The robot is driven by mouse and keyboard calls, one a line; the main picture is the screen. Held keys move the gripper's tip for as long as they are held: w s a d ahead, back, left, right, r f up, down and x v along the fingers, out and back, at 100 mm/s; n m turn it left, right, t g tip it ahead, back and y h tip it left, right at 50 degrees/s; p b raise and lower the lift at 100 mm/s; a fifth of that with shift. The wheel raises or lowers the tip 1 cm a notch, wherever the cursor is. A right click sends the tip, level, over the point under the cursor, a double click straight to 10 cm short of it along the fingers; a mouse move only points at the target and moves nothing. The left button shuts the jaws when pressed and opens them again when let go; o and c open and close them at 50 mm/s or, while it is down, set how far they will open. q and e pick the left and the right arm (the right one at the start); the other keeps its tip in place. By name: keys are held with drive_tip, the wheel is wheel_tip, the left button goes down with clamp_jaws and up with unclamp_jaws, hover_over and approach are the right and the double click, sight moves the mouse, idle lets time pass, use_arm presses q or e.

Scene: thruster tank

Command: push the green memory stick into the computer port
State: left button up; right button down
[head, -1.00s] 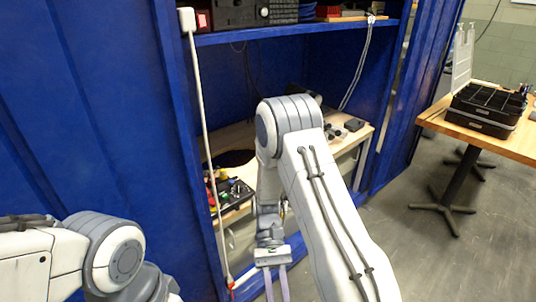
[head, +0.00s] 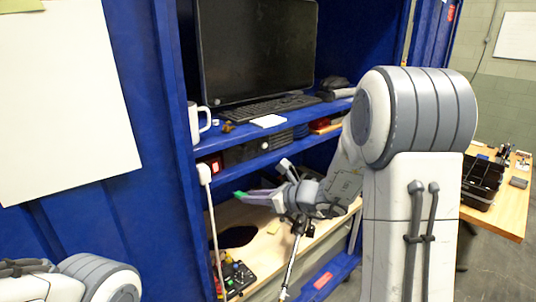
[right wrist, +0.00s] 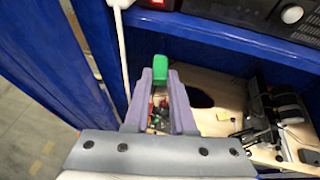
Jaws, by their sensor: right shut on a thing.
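The green memory stick (head: 239,194) is held in the fingertips of my right gripper (head: 257,197), pointing left in the head view. In the right wrist view the green stick (right wrist: 160,66) sticks out beyond the purple-grey fingertips (right wrist: 161,80). The black computer (head: 258,148) lies on the lower blue shelf, above and behind the gripper. Part of its front (right wrist: 262,10) shows at the top right of the wrist view, apart from the stick. I cannot make out the port. My left gripper is out of view.
A white power strip (head: 204,172) with a red switch hangs at the shelf's left edge. The blue shelf edge (head: 238,169) runs above the gripper. A monitor (head: 258,48), keyboard (head: 262,108) and mug (head: 199,122) are on the upper shelf. A wooden bench (head: 270,242) is below.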

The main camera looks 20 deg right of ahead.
drive_tip(key=w+d+r+m+t+h+p, duration=0.1)
drive_tip(key=w+d+r+m+h+p, duration=0.15)
drive_tip(key=d+r, duration=0.3)
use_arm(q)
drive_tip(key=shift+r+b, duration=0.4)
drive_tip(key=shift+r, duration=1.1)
use_arm(e)
drive_tip(key=shift+w+a+r, duration=0.1)
drive_tip(key=shift+w+a, duration=0.55)
drive_tip(key=shift+w, duration=0.3)
drive_tip(key=shift+w+a+r, duration=0.1)
drive_tip(key=shift+w+a, duration=0.55)
drive_tip(key=shift+w, duration=0.25)
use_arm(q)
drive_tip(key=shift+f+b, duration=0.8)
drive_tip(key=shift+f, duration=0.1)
use_arm(e)
drive_tip(key=shift+w+a, duration=0.3)
drive_tip(key=shift+w, duration=0.5)
idle(0.6)
drive_tip(key=c, duration=0.7)
unclamp_jaws()
